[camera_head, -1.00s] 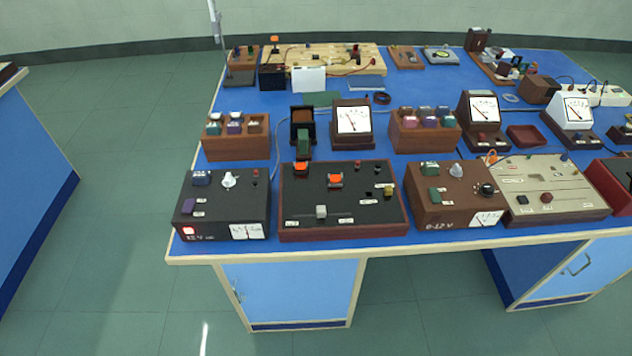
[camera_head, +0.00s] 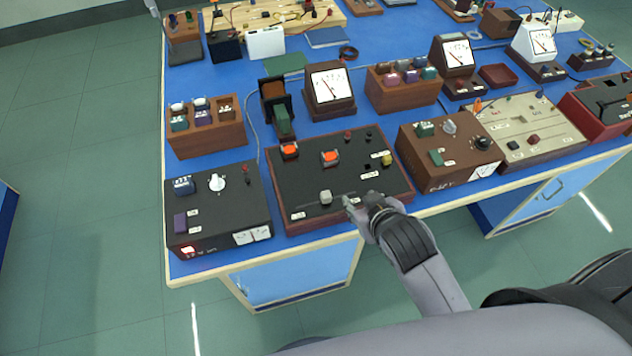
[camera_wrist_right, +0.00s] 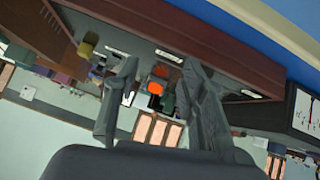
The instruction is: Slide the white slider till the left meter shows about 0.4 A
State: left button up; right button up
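The white slider (camera_head: 326,197) is a small pale knob in a slot along the front of the black-topped panel (camera_head: 290,183) with a reddish-brown edge. The left meter (camera_head: 328,85) has a white face in a brown case behind the panel; its needle is visible, but the scale is too small to read. My right gripper (camera_head: 352,204) is at the panel's front edge, just right of the slider and apart from it. In the right wrist view, its two fingers (camera_wrist_right: 161,66) are spread with nothing clearly between them. I cannot pick out the slider there. My left gripper is out of view.
A black power supply (camera_head: 217,208) with a lit red switch stands left of the panel. A brown 0-12 V box (camera_head: 440,172) stands to its right. Two orange pieces (camera_head: 330,157) sit on the panel. A wooden block (camera_head: 388,97) and other meters (camera_head: 457,54) stand behind.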

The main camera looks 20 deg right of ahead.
jog(key=w+a+r+n+t+y, duration=0.2)
jog(key=w+a+r+t, duration=0.15)
jog(key=r, duration=0.55)
jog(key=w+a+r+n+t+y, duration=0.2)
jog(key=w+a+r+t, duration=0.15)
jog(key=r, duration=0.45)
jog(key=w+a+r+n+t+y, duration=0.25)
jog(key=w+r+t, duration=0.2)
jog(key=r, duration=0.45)
jog(key=s+a+r+n+g+y, duration=0.3)
jog(key=s+a+r+n+y, duration=0.1)
jog(key=a+r+n+y, duration=0.6)
jog(key=s+a+f+n+g+y, duration=0.2)
jog(key=s+a+n+g+y, duration=0.55)
jog(key=n+g, duration=0.9)
jog(key=n+g+h, duration=0.1)
jog(key=h, duration=2.3)
send_near(326, 194)
notch_tip(326, 194, down, 9)
jog(key=p, duration=0.3)
jog(key=shift+w+d+r+p, duration=0.1)
jog(key=shift+d+p, duration=0.05)
jog(key=shift+p, duration=0.2)
